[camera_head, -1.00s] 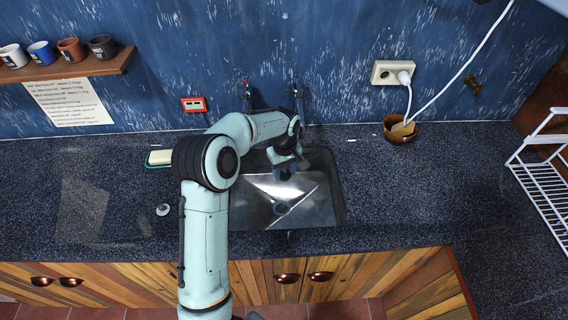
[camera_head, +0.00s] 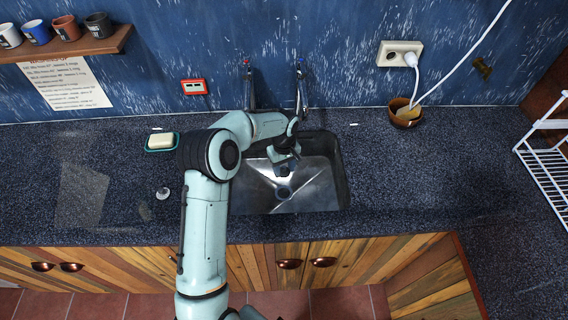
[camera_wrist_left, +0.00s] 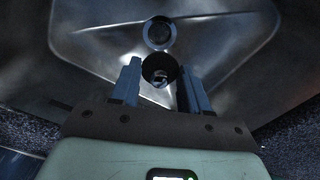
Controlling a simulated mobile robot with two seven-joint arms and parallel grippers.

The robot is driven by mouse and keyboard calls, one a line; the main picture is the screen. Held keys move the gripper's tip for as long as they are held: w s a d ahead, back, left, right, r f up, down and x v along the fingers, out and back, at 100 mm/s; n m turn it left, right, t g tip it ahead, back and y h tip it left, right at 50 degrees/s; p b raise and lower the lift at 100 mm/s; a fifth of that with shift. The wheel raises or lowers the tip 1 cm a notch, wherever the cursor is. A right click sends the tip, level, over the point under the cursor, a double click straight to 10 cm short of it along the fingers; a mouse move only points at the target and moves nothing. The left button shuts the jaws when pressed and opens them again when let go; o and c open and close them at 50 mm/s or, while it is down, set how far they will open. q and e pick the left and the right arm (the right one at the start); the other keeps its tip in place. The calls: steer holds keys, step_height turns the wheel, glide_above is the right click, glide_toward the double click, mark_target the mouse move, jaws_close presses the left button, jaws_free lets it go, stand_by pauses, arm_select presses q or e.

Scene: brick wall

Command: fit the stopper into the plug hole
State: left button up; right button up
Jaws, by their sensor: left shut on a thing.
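My left gripper (camera_head: 284,170) reaches over the metal sink (camera_head: 321,200) from the left. In the left wrist view its two fingers (camera_wrist_left: 160,88) are shut on a round dark stopper (camera_wrist_left: 160,68), which sits between the fingertips with a small shiny part in its middle. The plug hole (camera_head: 283,192) is a round ring in the sink floor. In the left wrist view the plug hole (camera_wrist_left: 159,33) lies just beyond the stopper, apart from it in the picture. The exact height of the stopper above the sink floor is hard to tell. My right gripper is not in view.
Two taps (camera_head: 300,85) stand behind the sink. A soap dish (camera_head: 161,141) and a small round pale object (camera_head: 163,193) lie on the counter to the left. A brown bowl (camera_head: 405,117) and a white rack (camera_head: 548,165) are to the right. The sink's right side is free.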

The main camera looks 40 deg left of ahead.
arm_select(q)
step_height(320, 180, down, 6)
steer(key=shift+f+b, duration=0.1)
steer(key=shift+b, duration=1)
steer(key=b, duration=0.3)
glide_above(284, 194)
steer(key=shift+f, duration=3.15)
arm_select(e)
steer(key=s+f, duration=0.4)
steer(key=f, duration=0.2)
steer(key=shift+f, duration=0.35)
arm_select(q)
steer(key=shift+f+b, duration=0.55)
steer(key=shift+f, duration=0.05)
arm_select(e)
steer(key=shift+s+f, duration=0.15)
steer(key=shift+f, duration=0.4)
